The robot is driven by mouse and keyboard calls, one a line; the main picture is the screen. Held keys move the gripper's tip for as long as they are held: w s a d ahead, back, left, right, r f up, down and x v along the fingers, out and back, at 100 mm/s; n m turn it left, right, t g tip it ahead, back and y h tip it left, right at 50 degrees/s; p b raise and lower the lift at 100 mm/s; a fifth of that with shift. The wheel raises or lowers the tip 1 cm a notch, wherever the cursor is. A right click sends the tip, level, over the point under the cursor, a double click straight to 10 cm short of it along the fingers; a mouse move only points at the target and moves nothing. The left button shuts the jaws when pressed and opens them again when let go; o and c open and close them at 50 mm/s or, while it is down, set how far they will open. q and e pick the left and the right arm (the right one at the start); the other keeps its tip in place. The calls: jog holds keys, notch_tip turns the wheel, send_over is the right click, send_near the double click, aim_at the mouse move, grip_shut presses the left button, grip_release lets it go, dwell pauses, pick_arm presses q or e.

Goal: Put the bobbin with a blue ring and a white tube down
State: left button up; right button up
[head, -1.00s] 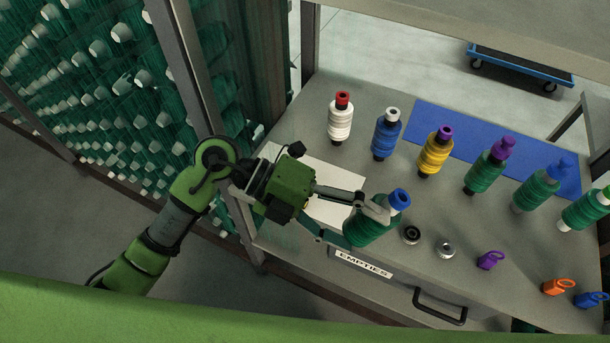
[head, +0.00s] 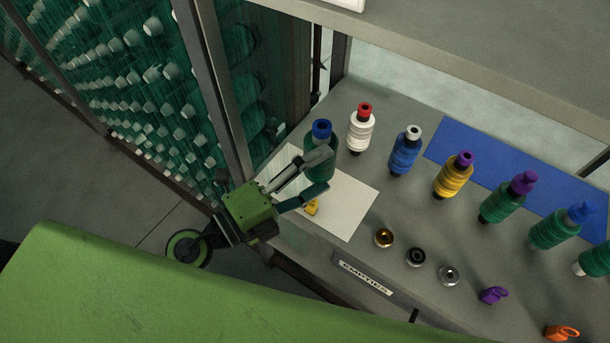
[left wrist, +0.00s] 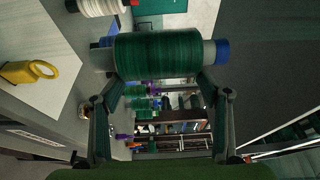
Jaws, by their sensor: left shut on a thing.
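The bobbin I hold has green thread (head: 318,160) and a blue ring (head: 321,128). In the left wrist view the bobbin (left wrist: 160,55) spans the fingertips, with a pale tube end on the left and the blue ring on the right. My left gripper (head: 325,171) is shut on it at the far left part of the white sheet (head: 350,205). In the head view the bobbin looks upright; I cannot tell whether its base touches the bench. My right gripper is not in view.
White (head: 361,132), blue (head: 404,152) and yellow (head: 453,178) bobbins stand in a row to the right, then several green ones. A yellow clip (head: 312,207) lies on the sheet. A blue mat (head: 470,160) lies behind. Small round pieces (head: 384,238) sit near the front.

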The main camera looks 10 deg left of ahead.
pick_arm(q)
jog(key=w+a+f+b, duration=0.2)
jog(key=w+a+f, duration=0.1)
jog(key=f, duration=0.1)
jog(key=w+a+f+b, duration=0.1)
jog(key=w+a+f, duration=0.2)
jog(key=f, duration=0.1)
jog(key=w+a+f+b, duration=0.2)
jog(key=a+f, duration=0.1)
jog(key=f, duration=0.1)
jog(key=shift+w+a+b, duration=0.15)
jog(key=shift+w+b, duration=0.15)
jog(key=shift+w, duration=0.1)
jog(key=shift+f, duration=0.2)
jog(key=shift+f, duration=0.2)
jog(key=o, duration=1.2)
jog(key=shift+o, duration=0.2)
